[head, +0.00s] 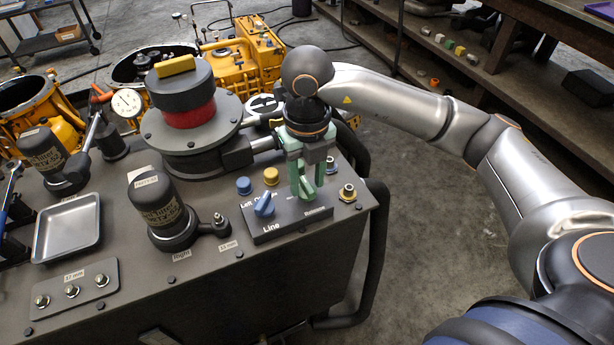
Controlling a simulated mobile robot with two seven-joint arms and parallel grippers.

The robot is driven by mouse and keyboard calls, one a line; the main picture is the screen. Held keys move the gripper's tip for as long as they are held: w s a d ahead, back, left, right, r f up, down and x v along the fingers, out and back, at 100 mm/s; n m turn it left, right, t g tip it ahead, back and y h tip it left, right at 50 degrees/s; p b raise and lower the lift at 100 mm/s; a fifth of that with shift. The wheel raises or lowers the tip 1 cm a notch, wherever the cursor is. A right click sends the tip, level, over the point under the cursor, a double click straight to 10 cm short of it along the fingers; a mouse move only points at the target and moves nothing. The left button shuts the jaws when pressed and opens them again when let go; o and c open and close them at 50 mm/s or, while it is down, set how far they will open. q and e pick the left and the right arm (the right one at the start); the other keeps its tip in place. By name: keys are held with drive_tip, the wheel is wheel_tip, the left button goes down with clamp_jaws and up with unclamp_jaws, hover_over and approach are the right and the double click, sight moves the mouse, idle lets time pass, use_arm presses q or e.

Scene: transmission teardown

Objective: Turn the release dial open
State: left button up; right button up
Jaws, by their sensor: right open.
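The small grey control panel (290,222) sits on the near right part of the dark bench top. I cannot tell whether the fingers touch the dial. My left gripper is out of view.
Blue (243,186) and yellow (271,176) caps stand behind the panel, and a brass fitting (347,193) stands to its right. A black cylindrical tool (160,212) is to the left. A large round unit with a red band (190,114) rises behind. A metal tray (42,247) lies far left.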

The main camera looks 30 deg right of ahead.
clamp_jaws()
idle(0.4)
